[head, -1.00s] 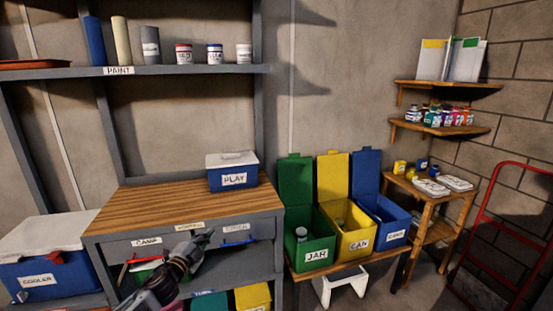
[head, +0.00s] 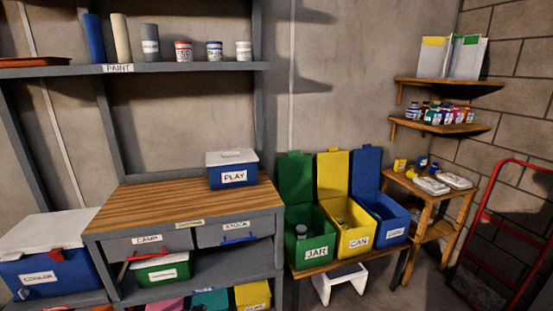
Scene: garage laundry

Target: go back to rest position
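Neither of my grippers shows in the head view. The bench (head: 150,205) has a bare wooden top apart from a blue box (head: 233,178) marked PLAY with a white lid at its back right. Under the top, the CAMP drawer (head: 125,247) with a red handle and the drawer with a blue handle (head: 215,233) look shut. Below them sits a green box with a white lid (head: 160,269).
A blue cooler (head: 60,272) stands at the left. Open green JAR (head: 313,247), yellow CAN (head: 356,241) and blue (head: 393,229) bins stand right of the bench. A white stool (head: 340,283) is beneath them. A red hand truck (head: 480,215) leans at the right.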

